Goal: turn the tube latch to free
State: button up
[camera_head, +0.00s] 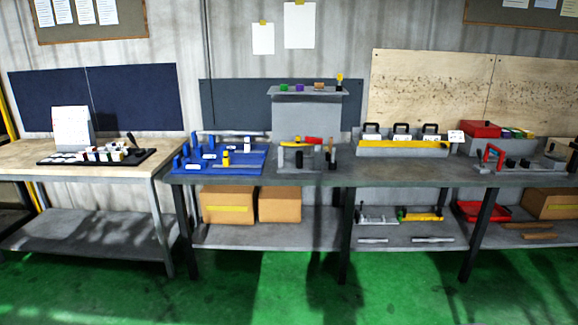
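I cannot tell which part is the tube latch at this distance. A small grey fixture (299,158) with dark upright cylinders and a red piece (313,141) on top stands on the middle of the long grey bench (350,176). At the right of the bench is another fixture with a red handle (493,156). My gripper is not in view, and nothing touches these things.
A wooden-topped table (60,153) stands left with a black tray of small blocks (110,156). Grey boxes with black handles (402,146) sit right of centre. Cardboard boxes (228,204) are on the lower shelf. The green floor (300,290) in front is clear.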

aim_at(309, 140)
jog(key=i+j, duration=0.1)
jog(key=i, duration=0.4)
jog(key=i+j+z, duration=0.1)
jog(key=i, duration=3.15)
